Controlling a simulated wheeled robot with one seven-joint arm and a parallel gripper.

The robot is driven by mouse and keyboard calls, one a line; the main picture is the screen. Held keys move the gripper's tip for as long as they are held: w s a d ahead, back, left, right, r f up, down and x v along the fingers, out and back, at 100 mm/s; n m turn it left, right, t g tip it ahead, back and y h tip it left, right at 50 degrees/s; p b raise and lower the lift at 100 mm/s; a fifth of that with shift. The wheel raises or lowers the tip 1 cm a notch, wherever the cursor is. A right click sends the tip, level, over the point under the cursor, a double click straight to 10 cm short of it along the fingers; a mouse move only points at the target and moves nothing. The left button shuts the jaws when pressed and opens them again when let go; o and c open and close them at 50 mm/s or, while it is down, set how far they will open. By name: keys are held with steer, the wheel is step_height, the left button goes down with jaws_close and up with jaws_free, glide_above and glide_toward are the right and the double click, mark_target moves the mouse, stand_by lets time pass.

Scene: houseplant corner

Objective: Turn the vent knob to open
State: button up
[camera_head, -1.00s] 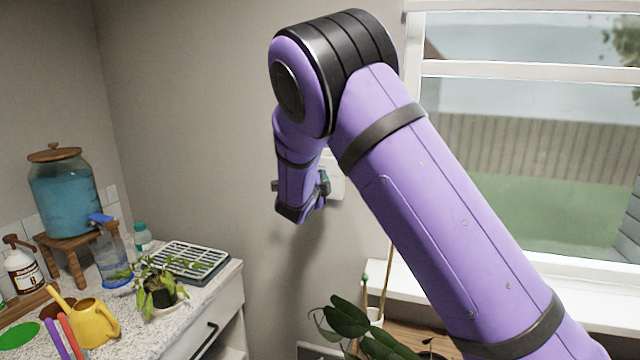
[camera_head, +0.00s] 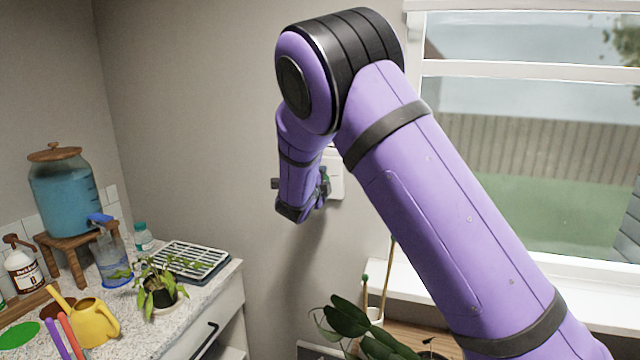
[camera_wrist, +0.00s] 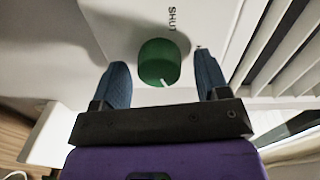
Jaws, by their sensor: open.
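The vent knob (camera_wrist: 159,62) is a round green knob with a white pointer mark, in the wrist view on a white panel (camera_wrist: 215,22) that bears the word SHUT. The pointer mark is at the knob's lower edge in that view, away from the word. My gripper (camera_wrist: 163,78) is open, with one blue-grey finger on each side of the knob and a visible gap to both. In the head view, the white panel (camera_head: 336,178) shows on the wall behind my wrist, and my arm hides most of the knob.
White slats (camera_wrist: 285,45) lie right of the panel in the wrist view. In the head view, a counter (camera_head: 150,335) at left holds a drink dispenser (camera_head: 65,195), a yellow watering can (camera_head: 93,322) and a potted plant (camera_head: 160,290). A window (camera_head: 530,150) is at right.

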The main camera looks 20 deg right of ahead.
steer(key=v, duration=1)
steer(key=shift+s+a, duration=0.2)
steer(key=shift+s, duration=0.15)
